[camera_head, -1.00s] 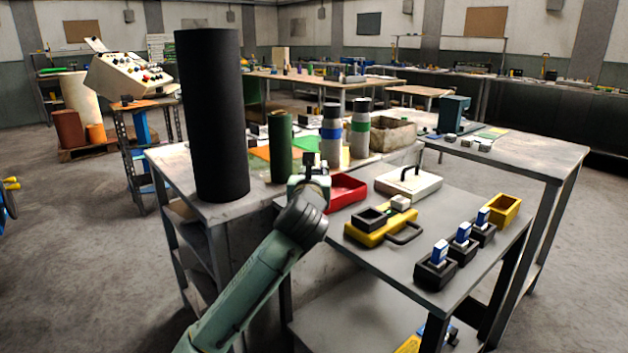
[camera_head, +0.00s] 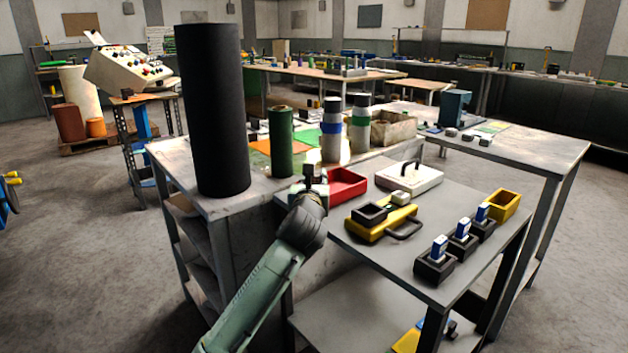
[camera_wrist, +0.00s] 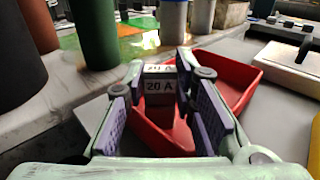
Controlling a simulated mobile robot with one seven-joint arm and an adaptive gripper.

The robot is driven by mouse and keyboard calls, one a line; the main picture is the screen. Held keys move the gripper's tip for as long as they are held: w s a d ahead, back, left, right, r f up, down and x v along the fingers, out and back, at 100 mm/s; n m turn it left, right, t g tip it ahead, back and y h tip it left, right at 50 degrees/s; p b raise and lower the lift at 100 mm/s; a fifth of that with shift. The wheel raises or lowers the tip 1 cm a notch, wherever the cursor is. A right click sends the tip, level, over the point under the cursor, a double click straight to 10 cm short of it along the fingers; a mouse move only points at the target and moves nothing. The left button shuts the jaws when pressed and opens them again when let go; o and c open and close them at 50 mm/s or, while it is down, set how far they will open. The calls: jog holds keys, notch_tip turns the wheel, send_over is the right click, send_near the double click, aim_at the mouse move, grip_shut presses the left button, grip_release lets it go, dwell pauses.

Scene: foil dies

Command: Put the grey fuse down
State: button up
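The grey fuse (camera_wrist: 160,86), with a white "20 A" label facing the wrist camera, is between my fingertips in the wrist view. My gripper (camera_head: 310,175) is shut on it; the purple-padded fingers (camera_wrist: 161,82) flank it on both sides. The red tray (camera_head: 345,186) lies just beyond and to the right of my gripper in the head view. In the wrist view the red tray (camera_wrist: 232,80) shows behind and below the fuse. I cannot tell whether the fuse touches the tray. The fuse's lower part is hard to make out.
A tall black cylinder (camera_head: 212,110) and a green roll (camera_head: 280,145) stand left and behind. A white lidded box (camera_head: 408,178), a yellow case (camera_head: 380,225) and black holders with blue-and-white fuses (camera_head: 435,265) are to the right. The grey tabletop between them is partly clear.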

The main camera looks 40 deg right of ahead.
jog(key=o, duration=0.4)
jog(key=shift+r, duration=0.2)
jog(key=b+v, duration=0.2)
jog(key=v, duration=1)
jog(key=shift+r, duration=0.1)
